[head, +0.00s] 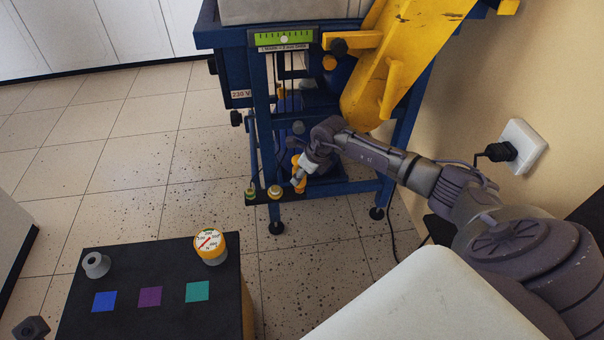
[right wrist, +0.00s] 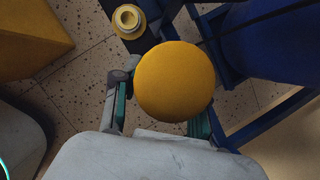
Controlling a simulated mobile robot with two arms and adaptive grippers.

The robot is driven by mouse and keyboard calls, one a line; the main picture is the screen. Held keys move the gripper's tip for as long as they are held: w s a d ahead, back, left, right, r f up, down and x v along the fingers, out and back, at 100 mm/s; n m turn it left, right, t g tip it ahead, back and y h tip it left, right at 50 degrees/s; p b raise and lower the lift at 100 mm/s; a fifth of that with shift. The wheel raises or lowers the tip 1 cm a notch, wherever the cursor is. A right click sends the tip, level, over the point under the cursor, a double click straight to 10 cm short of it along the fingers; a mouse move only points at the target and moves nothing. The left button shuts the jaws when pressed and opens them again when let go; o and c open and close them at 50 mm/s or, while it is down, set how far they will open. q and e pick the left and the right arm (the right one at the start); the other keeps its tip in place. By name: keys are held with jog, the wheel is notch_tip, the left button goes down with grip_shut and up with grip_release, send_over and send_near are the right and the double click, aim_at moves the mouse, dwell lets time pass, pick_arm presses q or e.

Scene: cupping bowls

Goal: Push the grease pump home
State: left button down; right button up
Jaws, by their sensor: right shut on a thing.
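The grease pump's round yellow knob (right wrist: 175,82) fills the middle of the right wrist view, between the green-padded fingers of my right gripper (right wrist: 160,112). In the head view, my right gripper (head: 299,176) is at the lower front of the blue machine frame, shut on the yellow knob (head: 301,187), of which only small parts show. The knob hides the pump's shaft and body in the wrist view, so I cannot tell how far in it is. My left gripper is not in view.
Two small capped fittings, a greenish one (head: 251,193) and a yellow one (head: 275,191), stand on the frame's low bar beside the gripper. A yellow machine arm (head: 395,60) hangs above. Tiled floor is clear between.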

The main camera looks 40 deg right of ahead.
jog(key=o, duration=1.2)
jog(key=shift+f, duration=0.1)
jog(key=v, duration=1.2)
